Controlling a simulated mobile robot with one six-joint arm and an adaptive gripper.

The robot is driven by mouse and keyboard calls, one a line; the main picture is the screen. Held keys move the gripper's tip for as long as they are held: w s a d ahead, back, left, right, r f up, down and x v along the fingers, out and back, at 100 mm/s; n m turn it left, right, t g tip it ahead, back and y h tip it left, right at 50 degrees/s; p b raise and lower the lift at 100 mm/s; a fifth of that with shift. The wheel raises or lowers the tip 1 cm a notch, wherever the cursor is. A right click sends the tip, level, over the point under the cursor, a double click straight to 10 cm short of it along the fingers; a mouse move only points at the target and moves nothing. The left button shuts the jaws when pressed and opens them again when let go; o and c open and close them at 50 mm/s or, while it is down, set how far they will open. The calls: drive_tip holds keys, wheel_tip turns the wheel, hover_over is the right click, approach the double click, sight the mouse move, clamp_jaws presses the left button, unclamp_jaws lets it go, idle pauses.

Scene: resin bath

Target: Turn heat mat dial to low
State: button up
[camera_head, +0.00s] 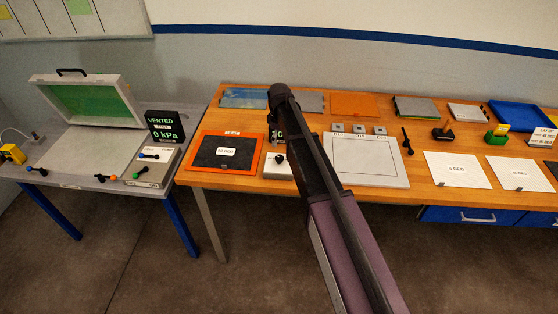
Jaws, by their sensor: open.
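The heat mat (210,165) is a dark pad with an orange border and a white label, lying on the left part of the wooden bench. Just right of it is a pale control box (272,170) with a round black dial (279,158) on top. The dial's setting is too small to read. My arm reaches up from the bottom, passing close to the right of the dial in the picture. I cannot make out my gripper's fingers.
A white framed board (372,178) lies right of my arm, with several small grey blocks behind it. White sheets (457,171) and a blue tray (522,115) are farther right. The grey left table holds an open green-lined case (90,103) and a vacuum display (163,126).

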sight(279, 157)
drive_tip(key=shift+f+b, duration=4.45)
drive_tip(key=shift+f, duration=0.3)
drive_tip(key=shift+c, duration=0.2)
drive_tip(key=c, duration=1.1)
